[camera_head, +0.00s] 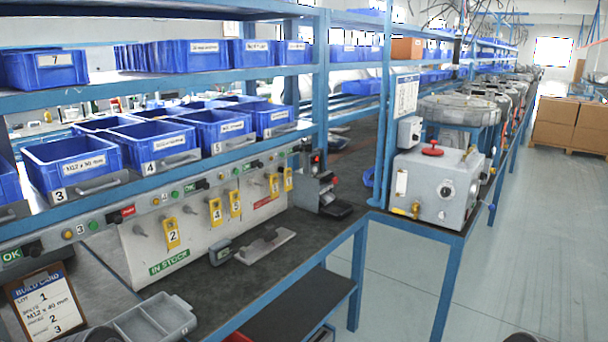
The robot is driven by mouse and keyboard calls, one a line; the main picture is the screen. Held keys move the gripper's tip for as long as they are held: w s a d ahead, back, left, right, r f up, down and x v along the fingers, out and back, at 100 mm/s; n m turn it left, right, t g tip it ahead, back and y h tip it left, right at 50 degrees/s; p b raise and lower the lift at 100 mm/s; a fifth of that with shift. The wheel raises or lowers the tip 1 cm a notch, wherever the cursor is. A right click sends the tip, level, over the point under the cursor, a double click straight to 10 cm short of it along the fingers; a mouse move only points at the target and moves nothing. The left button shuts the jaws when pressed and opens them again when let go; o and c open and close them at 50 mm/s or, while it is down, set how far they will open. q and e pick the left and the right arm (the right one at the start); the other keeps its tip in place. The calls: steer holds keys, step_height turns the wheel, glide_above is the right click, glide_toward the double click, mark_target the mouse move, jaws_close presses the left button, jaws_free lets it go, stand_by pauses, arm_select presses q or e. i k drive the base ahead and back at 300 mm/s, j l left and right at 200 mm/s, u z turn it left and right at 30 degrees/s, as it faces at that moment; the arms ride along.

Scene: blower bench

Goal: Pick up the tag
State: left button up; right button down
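Several yellow numbered tags hang on hooks on a pale panel (205,243) marked "IN STOCK". The tag with 2 (172,232) hangs at the left, the tag with 4 (215,211) and the tag with 5 (235,203) hang near the middle. Two more tags, one (274,186) and another (288,179), hang at the right; their numbers are too small to read surely. Some hooks between them are bare. A build card (45,305) at the lower left shows 1, "M12 x 40 mm", 2 and 3. Neither gripper shows; only dark rounded shapes cut the bottom edge.
Blue bins, one marked 3 (72,165), fill the shelves above the panel. A grey divided tray (152,320), a small dark device (220,252) and a flat grey plate (265,246) lie on the bench. A grey machine box (437,185) stands right. The floor (400,290) is clear.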

mark_target(288, 177)
steer(key=i+l, duration=0.95)
steer(key=l, duration=0.15)
steer(key=i+l, duration=1)
steer(key=l+z, duration=0.05)
steer(key=l, duration=0.1)
